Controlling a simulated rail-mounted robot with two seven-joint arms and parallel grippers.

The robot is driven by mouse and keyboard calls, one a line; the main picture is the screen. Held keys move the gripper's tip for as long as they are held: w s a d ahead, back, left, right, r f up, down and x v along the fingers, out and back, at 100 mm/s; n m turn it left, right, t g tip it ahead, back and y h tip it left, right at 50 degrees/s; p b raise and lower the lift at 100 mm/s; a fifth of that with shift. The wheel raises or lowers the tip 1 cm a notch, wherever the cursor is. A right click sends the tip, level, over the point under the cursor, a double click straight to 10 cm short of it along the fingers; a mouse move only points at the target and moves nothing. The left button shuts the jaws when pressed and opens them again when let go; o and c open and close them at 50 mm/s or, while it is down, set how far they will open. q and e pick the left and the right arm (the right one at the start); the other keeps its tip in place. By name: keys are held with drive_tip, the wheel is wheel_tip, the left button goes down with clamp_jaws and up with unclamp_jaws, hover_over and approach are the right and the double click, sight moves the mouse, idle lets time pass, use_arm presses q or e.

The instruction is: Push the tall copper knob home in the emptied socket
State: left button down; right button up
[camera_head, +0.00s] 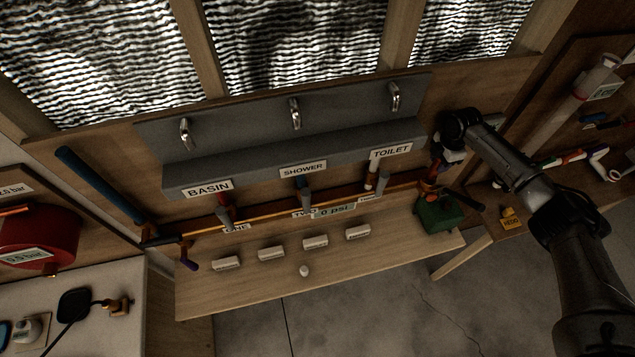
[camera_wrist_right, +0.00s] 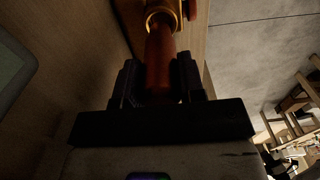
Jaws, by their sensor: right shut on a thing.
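My right gripper (camera_wrist_right: 158,85) is shut on the tall copper knob (camera_wrist_right: 158,58), a reddish cylinder between the two dark fingers. The far end of the knob meets a brass ring-like fitting (camera_wrist_right: 165,14) at the top of the right wrist view. I cannot tell how deep the knob sits in it. In the head view, my right gripper (camera_head: 442,158) is at the right end of the copper pipe run, above a green box (camera_head: 438,212). The knob's contact there is too small and dark to make out. My left gripper is not in view.
A grey ledge (camera_head: 295,155) carries BASIN, SHOWER and TOILET signs, with taps above. Several white labelled blocks (camera_head: 315,241) and a small white knob (camera_head: 304,271) stand on the wooden bench (camera_head: 340,268). A red tank (camera_head: 38,235) is at left. The bench front is mostly clear.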

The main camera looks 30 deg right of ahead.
drive_tip(key=shift+f, duration=0.1)
drive_tip(key=shift+f, duration=0.15)
drive_tip(key=shift+f, duration=0.2)
idle(0.6)
drive_tip(key=shift+f+b, duration=0.3)
idle(0.4)
drive_tip(key=shift+f, duration=0.45)
drive_tip(key=shift+f+b, duration=0.45)
drive_tip(key=shift+f, duration=0.1)
idle(0.7)
